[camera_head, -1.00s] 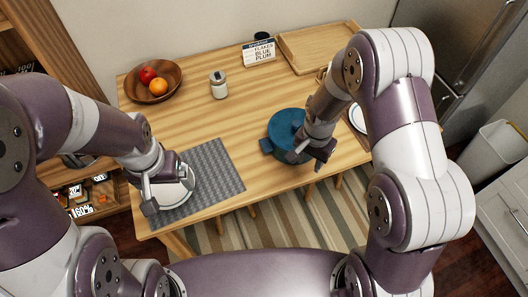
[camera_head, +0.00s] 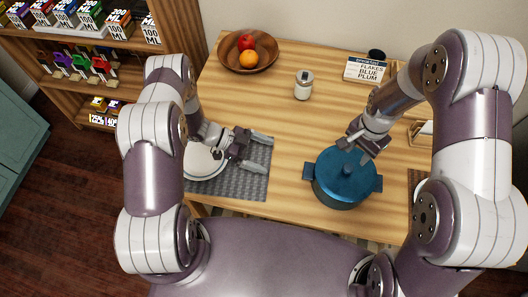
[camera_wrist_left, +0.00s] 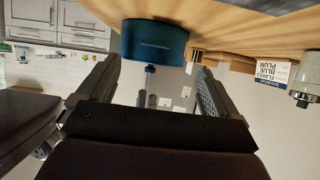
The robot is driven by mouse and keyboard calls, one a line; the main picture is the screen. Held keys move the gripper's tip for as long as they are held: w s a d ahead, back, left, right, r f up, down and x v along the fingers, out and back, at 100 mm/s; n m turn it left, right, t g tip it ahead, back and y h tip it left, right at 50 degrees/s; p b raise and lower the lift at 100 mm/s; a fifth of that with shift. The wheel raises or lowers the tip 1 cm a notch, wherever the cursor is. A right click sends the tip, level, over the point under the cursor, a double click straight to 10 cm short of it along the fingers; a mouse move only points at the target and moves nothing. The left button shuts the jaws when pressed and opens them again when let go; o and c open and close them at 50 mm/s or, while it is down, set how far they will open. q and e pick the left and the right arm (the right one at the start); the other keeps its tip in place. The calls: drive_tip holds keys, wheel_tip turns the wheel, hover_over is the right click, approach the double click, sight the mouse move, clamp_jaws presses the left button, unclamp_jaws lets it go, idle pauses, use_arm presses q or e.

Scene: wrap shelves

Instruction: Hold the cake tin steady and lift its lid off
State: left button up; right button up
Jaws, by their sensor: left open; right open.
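The blue cake tin (camera_head: 343,193) stands upright near the table's front edge, with a handle on each side. Its lid (camera_head: 332,167) is on, with a knob (camera_head: 347,169) on top. My left gripper (camera_head: 263,153) is open and empty to the left of the tin, above the grey mat, and points toward it with a gap between. In the left wrist view the tin (camera_wrist_left: 153,42) appears beyond and between the open fingers. My right gripper (camera_head: 360,147) is open, over the lid's far edge in the picture; whether it touches the lid cannot be told.
A white plate (camera_head: 198,163) lies on the grey mat (camera_head: 240,184), partly under my left gripper. The table between mat and tin is clear.

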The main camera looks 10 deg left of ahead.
use_arm(q)
drive_tip(key=d, duration=0.3)
drive_tip(key=shift+s+d+f+h, duration=0.15)
drive_tip(key=shift+s+f+h, duration=0.05)
drive_tip(key=shift+s+h, duration=0.15)
use_arm(e)
drive_tip(key=shift+s+a+r, duration=0.15)
drive_tip(key=shift+s+a, duration=0.05)
drive_tip(key=shift+a, duration=0.1)
use_arm(q)
hover_over(297, 175)
wheel_tip(297, 175, down, 4)
drive_tip(key=shift+s+r, duration=0.1)
drive_tip(key=shift+r, duration=0.15)
use_arm(e)
drive_tip(key=shift+w+d, duration=0.1)
use_arm(q)
drive_tip(key=c, duration=1.3)
use_arm(e)
drive_tip(key=o, duration=0.4)
drive_tip(key=shift+w+r, duration=0.15)
drive_tip(key=shift+r, duration=0.05)
drive_tip(key=f+m, duration=0.3)
drive_tip(key=f, duration=0.1)
drive_tip(key=f+m, duration=0.4)
drive_tip(key=shift+s+f, duration=0.15)
drive_tip(key=shift+s, duration=0.05)
